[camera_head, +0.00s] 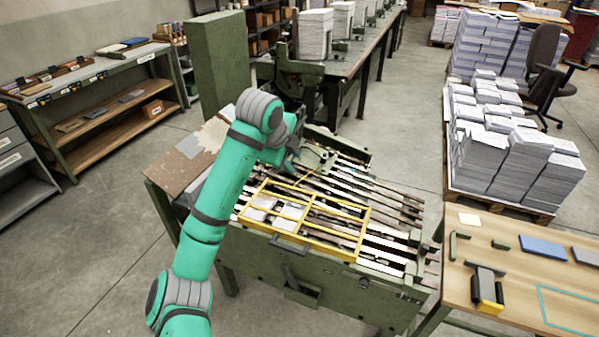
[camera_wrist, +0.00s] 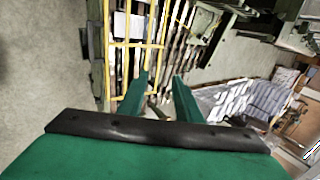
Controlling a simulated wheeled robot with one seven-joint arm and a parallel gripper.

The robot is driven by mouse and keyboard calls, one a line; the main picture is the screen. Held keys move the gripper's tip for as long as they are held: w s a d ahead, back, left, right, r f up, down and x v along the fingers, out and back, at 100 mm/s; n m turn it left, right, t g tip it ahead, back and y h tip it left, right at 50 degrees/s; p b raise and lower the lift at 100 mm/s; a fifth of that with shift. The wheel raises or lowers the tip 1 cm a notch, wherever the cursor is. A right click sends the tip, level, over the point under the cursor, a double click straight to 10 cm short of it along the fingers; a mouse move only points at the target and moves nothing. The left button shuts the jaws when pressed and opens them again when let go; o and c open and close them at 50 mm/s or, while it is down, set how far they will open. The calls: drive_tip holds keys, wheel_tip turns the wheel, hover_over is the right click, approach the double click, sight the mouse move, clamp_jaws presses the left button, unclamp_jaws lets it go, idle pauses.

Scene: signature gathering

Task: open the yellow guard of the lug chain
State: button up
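The yellow guard (camera_head: 363,234) is a flat rectangular frame with crossbars. It lies down over the slats of the lug chain (camera_head: 385,246) on the green machine. In the wrist view the guard (camera_wrist: 107,55) is at the upper left, beyond my fingers. My gripper (camera_head: 291,166) is above the far side of the guard in the head view, partly hidden by my wrist. In the wrist view my gripper (camera_wrist: 160,78) has its two green fingers apart, with nothing seen held between them. I cannot tell whether a fingertip touches the guard.
A wooden table (camera_head: 460,275) with small tools stands close at the right. Stacks of paper (camera_head: 495,150) on a pallet are behind it. A green cabinet (camera_head: 218,60) stands behind the machine. The floor at left is clear up to a shelf bench (camera_head: 100,120).

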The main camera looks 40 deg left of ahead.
drive_tip(key=shift+s+r, duration=0.15)
drive_tip(key=shift+r, duration=0.1)
